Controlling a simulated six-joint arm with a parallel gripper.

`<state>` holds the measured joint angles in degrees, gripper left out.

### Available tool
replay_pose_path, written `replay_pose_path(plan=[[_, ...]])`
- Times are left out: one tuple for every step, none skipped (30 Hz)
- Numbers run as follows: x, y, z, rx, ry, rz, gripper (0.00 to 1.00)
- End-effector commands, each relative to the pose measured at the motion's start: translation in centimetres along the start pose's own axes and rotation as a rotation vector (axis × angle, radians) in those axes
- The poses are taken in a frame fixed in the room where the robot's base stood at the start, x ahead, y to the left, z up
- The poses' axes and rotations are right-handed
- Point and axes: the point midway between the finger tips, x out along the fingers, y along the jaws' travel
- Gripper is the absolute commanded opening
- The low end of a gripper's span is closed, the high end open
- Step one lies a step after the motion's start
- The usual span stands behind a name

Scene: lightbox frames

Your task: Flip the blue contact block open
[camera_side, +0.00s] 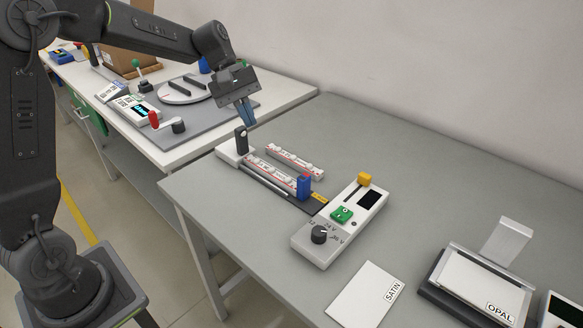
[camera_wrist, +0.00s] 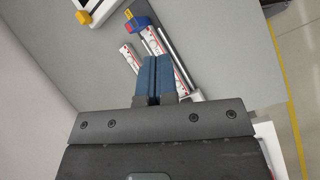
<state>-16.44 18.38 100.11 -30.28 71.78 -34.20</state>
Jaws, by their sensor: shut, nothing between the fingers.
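The blue contact block (camera_side: 304,188) stands at the right end of a slide with red-and-white scale strips, by a small yellow label. It has a small red part at its top. In the wrist view the blue block (camera_wrist: 141,23) shows beyond my fingertips, with a red part at its side. My gripper (camera_side: 248,120) is shut and empty, with blue fingers pointing down, above the left end of the slide near an upright black handle (camera_side: 241,140). It is well apart from the blue block. In the wrist view my gripper (camera_wrist: 154,60) covers part of the scale strips.
A white control box (camera_side: 338,222) with a black knob, green button, dark display and yellow block stands right of the slide. A SATIN card (camera_side: 366,296) and an OPAL tray (camera_side: 475,285) lie further right. The grey table (camera_side: 440,190) is clear behind them.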

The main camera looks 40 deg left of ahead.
Motion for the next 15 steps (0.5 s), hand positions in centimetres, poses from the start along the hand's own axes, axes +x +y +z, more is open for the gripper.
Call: replay_pose_path(plan=[[0.7,0.5,-1.7,-0.064,-0.039,0.004,0.0],[1.0,0.8,-2.5,-0.101,-0.062,0.009,0.0],[1.4,1.1,-3.7,-0.148,-0.091,0.014,0.0],[1.7,1.4,-4.5,-0.184,-0.114,0.019,0.0],[2.1,1.6,-5.3,-0.217,-0.134,0.022,0.0],[2.5,1.8,-6.3,-0.259,-0.162,0.027,0.0],[2.8,1.9,-7.0,-0.29,-0.181,0.03,0.0],[3.1,2.0,-7.7,-0.317,-0.199,0.034,0.0],[3.5,2.1,-8.5,-0.351,-0.221,0.036,0.0],[3.7,2.2,-9.1,-0.373,-0.237,0.039,0.0],[3.9,2.2,-9.6,-0.394,-0.249,0.041,0.0],[4.2,2.3,-10.2,-0.417,-0.265,0.045,0.0],[4.4,2.3,-10.5,-0.433,-0.276,0.046,0.0],[4.5,2.3,-10.8,-0.445,-0.285,0.047,0.0],[4.7,2.4,-11.2,-0.458,-0.294,0.048,0.0]])
